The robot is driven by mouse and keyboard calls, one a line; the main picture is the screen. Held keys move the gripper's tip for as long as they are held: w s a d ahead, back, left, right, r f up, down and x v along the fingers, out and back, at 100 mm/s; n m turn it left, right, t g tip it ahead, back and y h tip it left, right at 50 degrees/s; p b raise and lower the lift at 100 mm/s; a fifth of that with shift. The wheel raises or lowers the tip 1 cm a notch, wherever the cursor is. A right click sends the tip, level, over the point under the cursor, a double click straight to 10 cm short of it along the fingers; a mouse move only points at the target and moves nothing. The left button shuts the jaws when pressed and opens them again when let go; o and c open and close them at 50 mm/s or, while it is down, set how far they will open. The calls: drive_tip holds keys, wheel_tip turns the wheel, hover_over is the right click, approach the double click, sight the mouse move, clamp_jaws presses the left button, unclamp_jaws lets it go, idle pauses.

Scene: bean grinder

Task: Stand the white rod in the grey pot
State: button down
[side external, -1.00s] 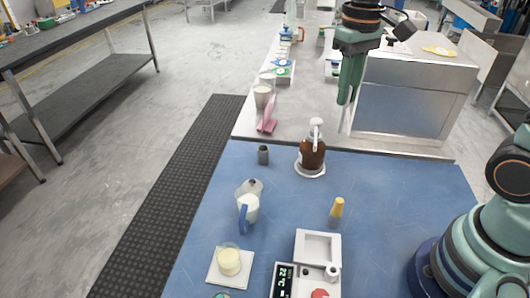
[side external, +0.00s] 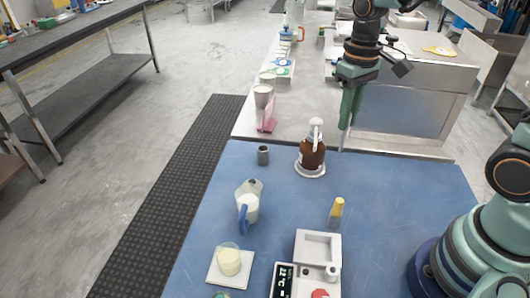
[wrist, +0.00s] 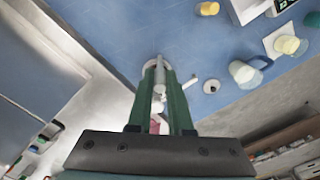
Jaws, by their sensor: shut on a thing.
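My gripper (side external: 346,124) points down with its green fingers over the back right edge of the blue table, right of the brown bottle. It is shut on the white rod (side external: 342,140), whose thin pale end shows below the fingertips. In the wrist view the rod (wrist: 160,90) lies between the two fingers, seen nearly end-on. The grey pot (side external: 263,156) is a small dark grey cylinder standing on the blue table, left of the bottle and apart from the gripper. It also shows in the wrist view (wrist: 211,87), right of the fingers.
The brown pump bottle (side external: 312,154) stands on a white round base between gripper and pot. A blue-handled jug (side external: 248,208), a cup of pale contents (side external: 228,261), a yellow-topped item (side external: 336,209) and a white machine (side external: 317,245) stand nearer. A pink item (side external: 267,117) is behind.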

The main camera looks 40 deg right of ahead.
drive_tip(key=r, duration=0.5)
drive_tip(key=shift+w+a+r, duration=0.1)
drive_tip(key=shift+w+r, duration=0.05)
drive_tip(key=shift+w, duration=0.15)
drive_tip(key=w+a, duration=0.5)
drive_tip(key=w, duration=0.4)
drive_tip(key=w+a, duration=0.4)
drive_tip(key=w, duration=0.4)
wheel_tip(320, 180, down, 11)
drive_tip(key=shift+f, duration=1.55)
idle(3.5)
